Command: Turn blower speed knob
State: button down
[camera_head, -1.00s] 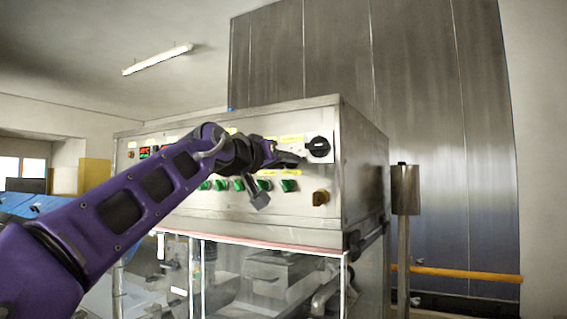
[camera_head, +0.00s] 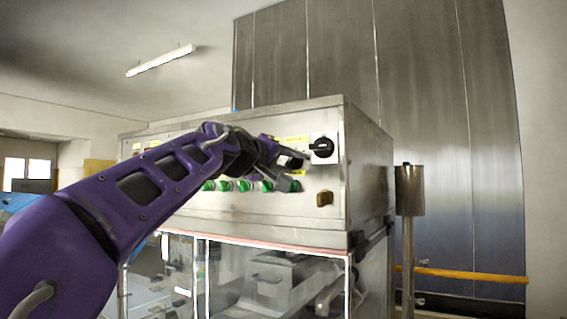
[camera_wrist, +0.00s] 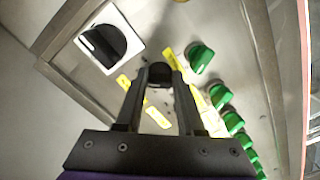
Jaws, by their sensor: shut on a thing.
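A small black knob (camera_wrist: 159,73) stands out from the panel face between my two fingertips in the wrist view. I take it as the blower speed knob, though its label is not readable. My gripper (camera_wrist: 160,85) is shut on this knob, one finger on each side. In the head view my gripper (camera_head: 293,170) is at the panel's right part, left of the big black switch, and it mostly hides the knob.
A big black rotary switch (camera_head: 322,147) on a white plate sits close to the right. Several green knobs (camera_head: 225,186) line the control panel (camera_head: 230,207). A brown knob (camera_head: 324,198) is below the switch. Yellow labels (camera_wrist: 158,119) lie around the knob.

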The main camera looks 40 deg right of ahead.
dwell(0.3)
jog(key=c, duration=0.5)
grip_release()
jog(key=b+v, duration=0.2)
jog(key=v, duration=1.5)
jog(key=shift+s+a, duration=0.15)
jog(key=shift+a, duration=0.1)
